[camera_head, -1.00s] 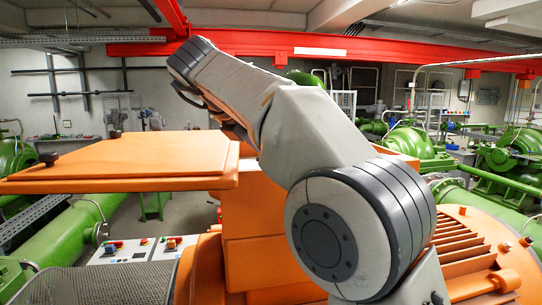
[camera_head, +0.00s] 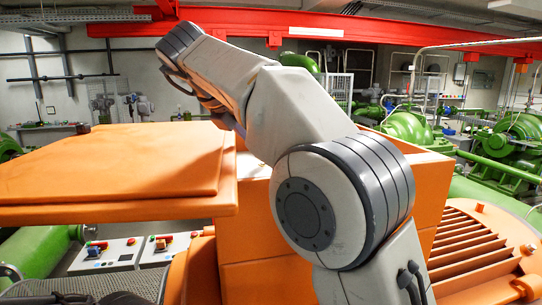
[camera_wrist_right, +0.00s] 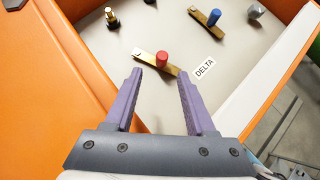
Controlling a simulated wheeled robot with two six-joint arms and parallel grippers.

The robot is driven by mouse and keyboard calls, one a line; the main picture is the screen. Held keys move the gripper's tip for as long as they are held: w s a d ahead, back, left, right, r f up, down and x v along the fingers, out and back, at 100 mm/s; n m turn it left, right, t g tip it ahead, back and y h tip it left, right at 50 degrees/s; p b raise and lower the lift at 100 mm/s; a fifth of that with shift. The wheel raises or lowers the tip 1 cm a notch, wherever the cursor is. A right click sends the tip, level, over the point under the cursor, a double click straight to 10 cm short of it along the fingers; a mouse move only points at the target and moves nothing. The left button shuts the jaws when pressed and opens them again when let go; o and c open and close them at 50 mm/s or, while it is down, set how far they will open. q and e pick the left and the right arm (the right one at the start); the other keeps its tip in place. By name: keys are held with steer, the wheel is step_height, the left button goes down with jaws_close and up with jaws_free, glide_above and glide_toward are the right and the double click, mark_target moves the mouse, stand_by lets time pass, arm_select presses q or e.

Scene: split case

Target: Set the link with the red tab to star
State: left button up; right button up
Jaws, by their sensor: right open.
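In the right wrist view the link (camera_wrist_right: 177,70) is a flat brass bar with an upright red tab (camera_wrist_right: 162,58) on it. It lies on the pale floor of the orange case, its right end near a white label reading DELTA (camera_wrist_right: 205,67). My right gripper (camera_wrist_right: 158,76) is open, its two purple fingers on either side below the link, with nothing between them. No star label shows. In the head view my right arm reaches toward the orange case (camera_head: 262,235); its gripper and the link are hidden there. My left gripper is not in view.
A second brass link with a blue tab (camera_wrist_right: 214,16) lies farther back, with a brass post (camera_wrist_right: 111,17) to its left and a grey knob (camera_wrist_right: 255,11) to its right. Orange walls close in both sides. An orange panel (camera_head: 115,170) extends left of the case in the head view.

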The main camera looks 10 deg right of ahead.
steer(key=p+x, duration=0.1)
steer(key=x, duration=0.7)
steer(key=shift+w+d+p, duration=0.1)
steer(key=shift+d+p, duration=0.3)
steer(key=shift+d, duration=0.05)
steer(key=shift+w+d+f, duration=0.15)
steer(key=shift+w+f, duration=0.05)
steer(key=shift+f, duration=0.25)
jaws_close()
